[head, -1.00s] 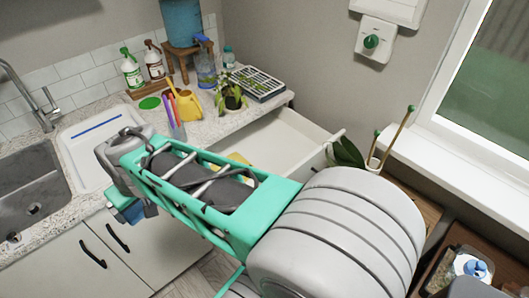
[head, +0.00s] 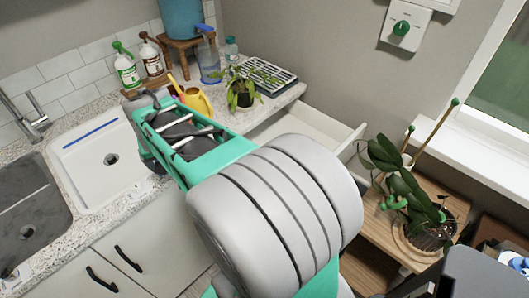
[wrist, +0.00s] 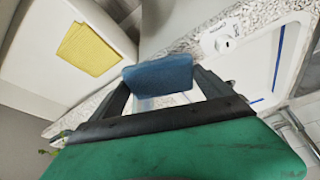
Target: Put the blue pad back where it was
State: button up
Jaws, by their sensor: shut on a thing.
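The blue pad (wrist: 160,74) is a flat blue piece held between the two dark fingers of my gripper (wrist: 163,86), which is shut on it. In the wrist view it hangs over the speckled counter edge, between the open drawer and the white basin. In the head view my own arm hides the pad and the fingers. A yellow pad (wrist: 90,48) lies in the open drawer (wrist: 40,75) in the wrist view. The drawer (head: 305,124) also shows in the head view, partly behind my arm.
The white basin (head: 85,172) with a blue strip is left of my arm. The grey sink (head: 28,215) lies farther left. Bottles (head: 126,68), a yellow watering can (head: 198,101), a potted plant (head: 241,92) and a seed tray (head: 265,76) crowd the back counter. An orchid (head: 405,180) stands at right.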

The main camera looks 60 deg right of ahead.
jog(key=s+d+f+m+g+h+b, duration=0.1)
jog(key=s+d+f+m+b, duration=0.15)
jog(key=s+d+m, duration=0.5)
jog(key=s+d+f+m+g+b, duration=0.2)
jog(key=s+d+f, duration=0.2)
jog(key=d, duration=0.7)
jog(key=s+d+f+m+g+h+b, duration=0.1)
jog(key=s+d+f+m+b, duration=0.2)
jog(key=s+d, duration=0.45)
jog(key=shift+m+g, duration=0.3)
jog(key=shift+m, duration=0.25)
jog(key=w+d+f+p, duration=0.1)
jog(key=d+f, duration=0.1)
jog(key=d, duration=0.3)
jog(key=w+d+f, duration=0.1)
jog(key=d+f, duration=0.2)
jog(key=d, duration=0.1)
jog(key=w+d+f+p, duration=0.1)
jog(key=d+f, duration=0.2)
jog(key=d, duration=0.2)
jog(key=shift+w+d+f+p, duration=0.25)
jog(key=shift+w+d+p, duration=0.05)
jog(key=shift+w+p, duration=0.05)
jog(key=shift+d+f, duration=0.2)
jog(key=shift+f, duration=0.1)
jog(key=shift+w+d+f, duration=0.1)
jog(key=shift+f, duration=1.7)
jog(key=o, duration=1.1)
jog(key=shift+c, duration=0.2)
